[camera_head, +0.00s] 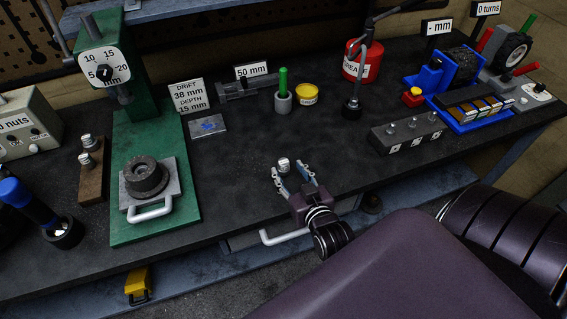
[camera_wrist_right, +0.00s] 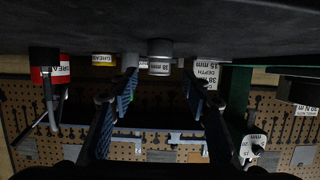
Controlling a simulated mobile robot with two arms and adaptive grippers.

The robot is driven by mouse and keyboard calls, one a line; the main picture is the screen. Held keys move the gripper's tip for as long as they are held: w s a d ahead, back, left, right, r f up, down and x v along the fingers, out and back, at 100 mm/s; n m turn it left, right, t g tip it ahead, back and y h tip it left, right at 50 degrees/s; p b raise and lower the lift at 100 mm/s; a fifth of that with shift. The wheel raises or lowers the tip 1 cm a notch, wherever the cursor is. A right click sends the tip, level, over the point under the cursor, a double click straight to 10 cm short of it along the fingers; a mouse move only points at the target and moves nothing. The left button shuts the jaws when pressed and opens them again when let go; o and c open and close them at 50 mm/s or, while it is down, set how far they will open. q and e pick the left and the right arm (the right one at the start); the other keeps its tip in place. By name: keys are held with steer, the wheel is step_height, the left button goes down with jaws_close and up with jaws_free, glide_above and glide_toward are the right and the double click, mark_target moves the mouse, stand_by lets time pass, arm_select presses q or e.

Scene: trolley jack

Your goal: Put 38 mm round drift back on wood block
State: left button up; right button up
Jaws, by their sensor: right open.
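A silver round drift (camera_head: 284,163) stands upright on the dark bench, near the front middle. My right gripper (camera_head: 294,178) is open, with its fingers low over the bench and pointing toward the drift. In the right wrist view the drift (camera_wrist_right: 160,57) shows between and beyond the two open fingers (camera_wrist_right: 160,92), apart from both. The brown wood block (camera_head: 92,172) lies at the left, beside the green press, with two silver drifts (camera_head: 87,148) standing on it. My left gripper is not in view.
The green press (camera_head: 125,130) holds a dark ring on a plate with a white handle. A drift sign (camera_head: 189,96), a metal plate (camera_head: 207,126) and a grey cup with a green rod (camera_head: 283,97) stand behind. The bench between press and drift is clear.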

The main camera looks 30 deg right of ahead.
mark_target(284, 162)
steer(key=b+x, duration=0.3)
steer(key=x, duration=0.1)
steer(key=shift+d, duration=0.15)
steer(key=shift+w+d+f, duration=0.1)
steer(key=shift+w, duration=0.5)
steer(key=shift+s, duration=0.1)
steer(key=shift+c, duration=0.6)
jaws_close()
